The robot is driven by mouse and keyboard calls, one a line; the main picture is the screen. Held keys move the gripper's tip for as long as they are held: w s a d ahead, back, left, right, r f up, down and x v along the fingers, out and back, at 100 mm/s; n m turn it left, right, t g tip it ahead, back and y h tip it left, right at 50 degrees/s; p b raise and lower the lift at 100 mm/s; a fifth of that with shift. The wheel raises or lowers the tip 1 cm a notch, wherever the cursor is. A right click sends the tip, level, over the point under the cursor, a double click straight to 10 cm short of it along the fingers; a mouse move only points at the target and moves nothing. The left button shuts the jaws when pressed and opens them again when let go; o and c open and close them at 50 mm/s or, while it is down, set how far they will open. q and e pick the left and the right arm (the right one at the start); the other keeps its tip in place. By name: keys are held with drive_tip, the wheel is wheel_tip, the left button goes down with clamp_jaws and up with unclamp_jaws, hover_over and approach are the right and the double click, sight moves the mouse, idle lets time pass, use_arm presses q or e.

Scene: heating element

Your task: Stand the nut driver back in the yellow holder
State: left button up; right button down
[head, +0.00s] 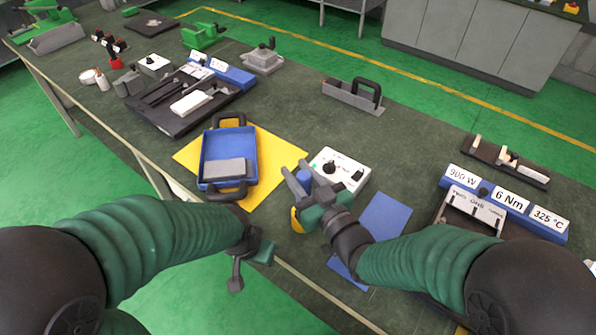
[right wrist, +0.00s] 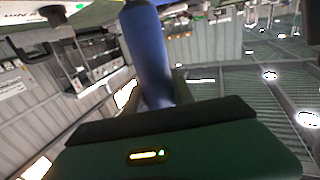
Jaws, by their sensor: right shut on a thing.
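The nut driver shows as a blue handle (right wrist: 148,55) rising between the fingers in the right wrist view. In the head view only a small blue part (head: 304,178) of it shows between the fingers. My right gripper (head: 298,180) is shut on it, over the table in front of the white control box. A small yellow piece (head: 296,221) shows beside the right gripper; it may be the yellow holder, mostly hidden. The nut driver's lower end is hidden. My left gripper (head: 250,268) hangs off the table's front edge, apart from these things; its jaw opening is unclear.
A blue tray (head: 209,161) with a grey block lies on a yellow mat (head: 277,152) to the left. The white control box (head: 345,166) with dark knobs stands just behind the right gripper. A blue mat (head: 385,222) and a labelled fixture (head: 505,198) lie to the right.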

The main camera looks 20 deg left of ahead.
drive_tip(key=shift+f+b, duration=1.65)
drive_tip(key=shift+f, duration=0.1)
drive_tip(key=c, duration=1)
unclamp_jaws()
drive_tip(key=shift+s+d, duration=0.1)
drive_tip(key=shift+d, duration=0.05)
drive_tip(key=v, duration=0.5)
drive_tip(key=p+v, duration=1.1)
drive_tip(key=p, duration=0.6)
drive_tip(key=shift+s+d+p, duration=0.2)
drive_tip(key=shift+p, duration=0.1)
